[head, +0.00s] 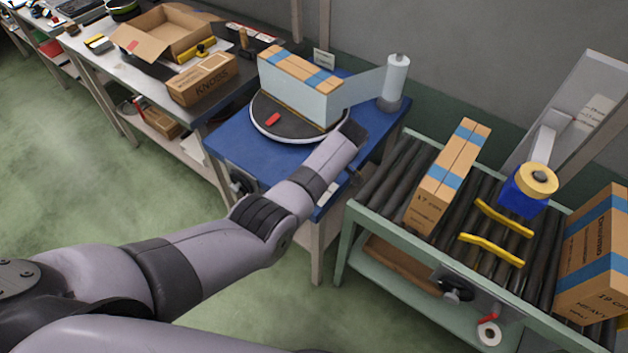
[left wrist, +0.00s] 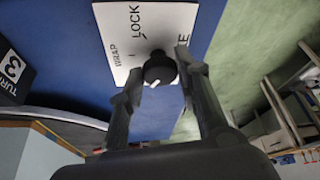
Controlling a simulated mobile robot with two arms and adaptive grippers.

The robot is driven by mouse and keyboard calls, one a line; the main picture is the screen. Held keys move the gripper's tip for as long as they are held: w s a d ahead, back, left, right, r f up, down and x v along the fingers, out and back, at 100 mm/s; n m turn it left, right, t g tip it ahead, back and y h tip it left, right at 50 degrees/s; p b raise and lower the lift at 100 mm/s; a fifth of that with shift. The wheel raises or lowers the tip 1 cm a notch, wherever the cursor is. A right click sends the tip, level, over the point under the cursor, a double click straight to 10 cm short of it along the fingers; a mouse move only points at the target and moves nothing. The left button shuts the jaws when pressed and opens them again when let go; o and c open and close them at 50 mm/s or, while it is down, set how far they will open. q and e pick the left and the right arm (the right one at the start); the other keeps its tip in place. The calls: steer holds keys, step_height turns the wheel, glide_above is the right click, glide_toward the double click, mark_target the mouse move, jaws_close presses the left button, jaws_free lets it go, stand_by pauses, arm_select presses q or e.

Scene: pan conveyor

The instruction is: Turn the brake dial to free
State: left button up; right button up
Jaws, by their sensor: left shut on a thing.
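The black brake dial (left wrist: 160,69) sits on a white label plate (left wrist: 117,28) on the blue table, seen in the left wrist view. The plate reads WRAP and LOCK; a third word is mostly hidden, with only its last letter E showing. A white mark shows on the dial's lower side. My left gripper (left wrist: 157,82) has one finger on each side of the dial and is shut on it. In the head view my left arm reaches over the blue table (head: 228,150), and its fingers and the dial are hidden. My right gripper is not in view.
A round turntable (head: 266,126) carries a film-wrapped box (head: 290,87), with film leading to a roll (head: 396,77). A roller conveyor (head: 400,169) to the right holds cartons and a tape dispenser (head: 527,190). A workbench with an open carton (head: 165,38) stands left.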

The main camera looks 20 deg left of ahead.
arm_select(q)
steer(key=shift+a, duration=0.1)
steer(key=o, duration=1.1)
steer(key=v, duration=1.2)
steer(key=shift+r, duration=0.1)
